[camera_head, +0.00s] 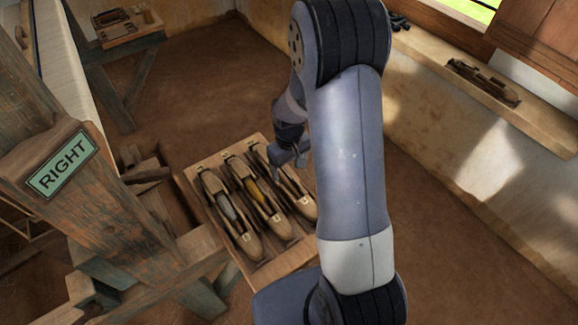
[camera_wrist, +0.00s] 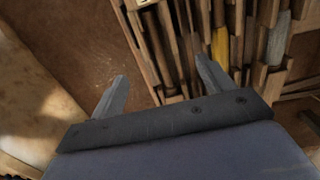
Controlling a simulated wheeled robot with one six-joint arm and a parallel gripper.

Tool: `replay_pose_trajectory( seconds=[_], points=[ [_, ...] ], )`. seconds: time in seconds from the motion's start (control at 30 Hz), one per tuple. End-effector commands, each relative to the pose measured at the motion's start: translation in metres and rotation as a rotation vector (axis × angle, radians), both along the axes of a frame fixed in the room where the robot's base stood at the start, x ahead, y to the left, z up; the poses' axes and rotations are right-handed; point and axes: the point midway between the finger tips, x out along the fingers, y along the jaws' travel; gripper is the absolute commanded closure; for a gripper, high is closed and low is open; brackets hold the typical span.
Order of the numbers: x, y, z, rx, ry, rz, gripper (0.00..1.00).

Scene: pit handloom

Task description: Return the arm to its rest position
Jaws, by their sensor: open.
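My gripper (camera_wrist: 161,84) is open and empty in the wrist view, its two fingers spread apart. In the head view my gripper (camera_head: 293,158) is partly hidden by my arm and is near the upper right part of a wooden tray (camera_head: 287,263). The tray holds several boat-shaped shuttles. The yellow bobbin also shows in the wrist view (camera_wrist: 220,48).
A loom post (camera_head: 110,215) with a green RIGHT sign (camera_head: 62,165) stands at the left. A small bench (camera_head: 128,35) with shuttles is at the back left. A wall ledge (camera_head: 450,75) at the right bears a dark wooden shuttle (camera_head: 483,82). The floor (camera_head: 205,85) behind the tray is clear.

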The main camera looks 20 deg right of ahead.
Motion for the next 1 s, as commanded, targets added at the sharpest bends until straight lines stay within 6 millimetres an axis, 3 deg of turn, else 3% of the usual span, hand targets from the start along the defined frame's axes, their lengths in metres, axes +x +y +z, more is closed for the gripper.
replay_pose_trajectory(
  seconds=[0.1, 0.53, 1.0],
  points=[
    [0.000, 0.000, 0.006, 0.000, 0.001, 0.000, 0.24],
    [0.000, 0.000, -0.001, 0.000, 0.001, 0.000, 0.24],
    [-0.001, 0.000, -0.057, 0.000, 0.002, 0.000, 0.24]
  ],
)
